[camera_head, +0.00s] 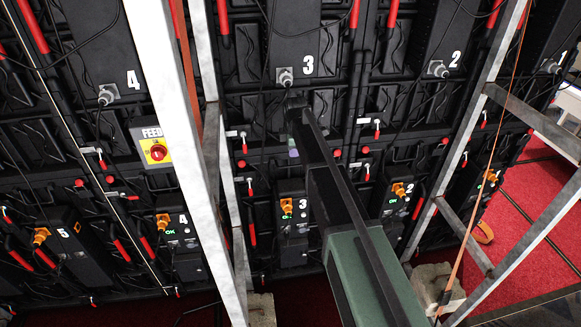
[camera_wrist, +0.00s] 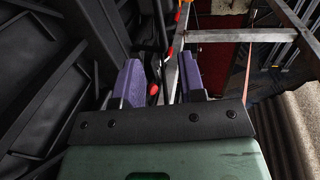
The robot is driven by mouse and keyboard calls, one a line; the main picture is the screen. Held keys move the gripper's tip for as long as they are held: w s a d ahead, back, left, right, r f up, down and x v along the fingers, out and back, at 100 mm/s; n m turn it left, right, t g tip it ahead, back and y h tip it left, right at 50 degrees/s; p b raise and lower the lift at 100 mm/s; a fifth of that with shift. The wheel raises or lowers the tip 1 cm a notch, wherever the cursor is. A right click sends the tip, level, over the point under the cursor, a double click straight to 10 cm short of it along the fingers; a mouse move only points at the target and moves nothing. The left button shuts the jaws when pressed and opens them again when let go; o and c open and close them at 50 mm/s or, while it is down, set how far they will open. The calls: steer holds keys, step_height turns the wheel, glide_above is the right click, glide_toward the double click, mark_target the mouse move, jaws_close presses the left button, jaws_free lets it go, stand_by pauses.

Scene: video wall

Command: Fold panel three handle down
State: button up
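Upper panel three (camera_head: 308,65) is a black case with a white 3 and a grey plug. A lower unit also marked 3 (camera_head: 302,203) has an orange plug and a green lit display. My gripper (camera_head: 293,143) is in front of the seam between them, mostly hidden by my arm. In the wrist view its two purple fingers (camera_wrist: 160,75) are apart. A red-tipped lever (camera_wrist: 153,90) appears between them, close to the left finger; contact cannot be told. In the head view, red-tipped levers stand left (camera_head: 242,138) and right (camera_head: 377,131) of my gripper.
Another metal frame (camera_head: 460,150) stands right, with an orange strap and a concrete block (camera_head: 432,285). Cables hang over the panels. Red carpet (camera_head: 530,215) is open at right.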

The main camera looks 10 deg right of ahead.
mark_target(292, 166)
steer(key=b+x, duration=0.7)
steer(key=x, duration=0.2)
steer(key=shift+r, duration=0.1)
jaws_close()
